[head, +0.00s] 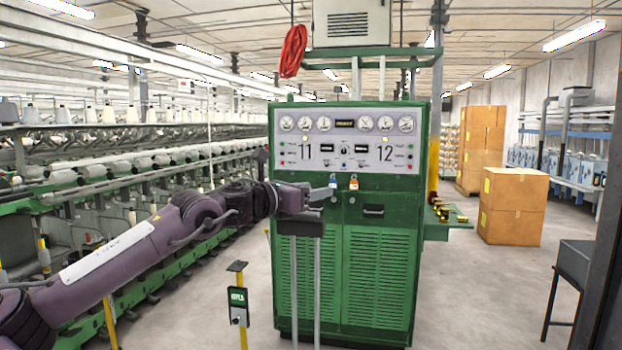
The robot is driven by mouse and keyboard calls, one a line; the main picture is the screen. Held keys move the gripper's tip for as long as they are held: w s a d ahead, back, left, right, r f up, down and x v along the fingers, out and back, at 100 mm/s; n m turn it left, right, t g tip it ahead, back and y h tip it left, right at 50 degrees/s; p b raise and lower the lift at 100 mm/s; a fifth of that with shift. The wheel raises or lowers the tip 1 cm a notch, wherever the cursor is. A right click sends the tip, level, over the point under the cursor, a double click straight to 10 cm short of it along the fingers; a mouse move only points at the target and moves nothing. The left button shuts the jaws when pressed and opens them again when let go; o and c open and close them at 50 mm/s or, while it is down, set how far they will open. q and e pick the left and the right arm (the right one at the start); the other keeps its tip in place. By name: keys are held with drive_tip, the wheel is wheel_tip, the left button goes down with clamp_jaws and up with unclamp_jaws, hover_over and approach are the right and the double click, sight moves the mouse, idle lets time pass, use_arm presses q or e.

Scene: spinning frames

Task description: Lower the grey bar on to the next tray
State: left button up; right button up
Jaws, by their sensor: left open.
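My left gripper (325,200) is open in front of the green cabinet, at the height of its upper doors. Just below it is a stand with a small dark top (300,228) on two upright grey posts (317,290). I cannot tell whether the gripper touches the stand's top. I cannot pick out a separate grey bar with certainty, nor a tray; the gripper and wrist cover part of this area. My right gripper is not in view.
The green cabinet (375,260) with gauges and the numbers 11 and 12 stands directly behind the gripper. Spinning frames (150,160) line the left. A yellow post with a dark box (238,305) is nearby. Brown cartons (513,205) and a dark table (576,258) stand right, with clear floor between.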

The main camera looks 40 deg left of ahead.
use_arm(q)
drive_tip(key=shift+w, duration=0.15)
clamp_jaws()
idle(0.4)
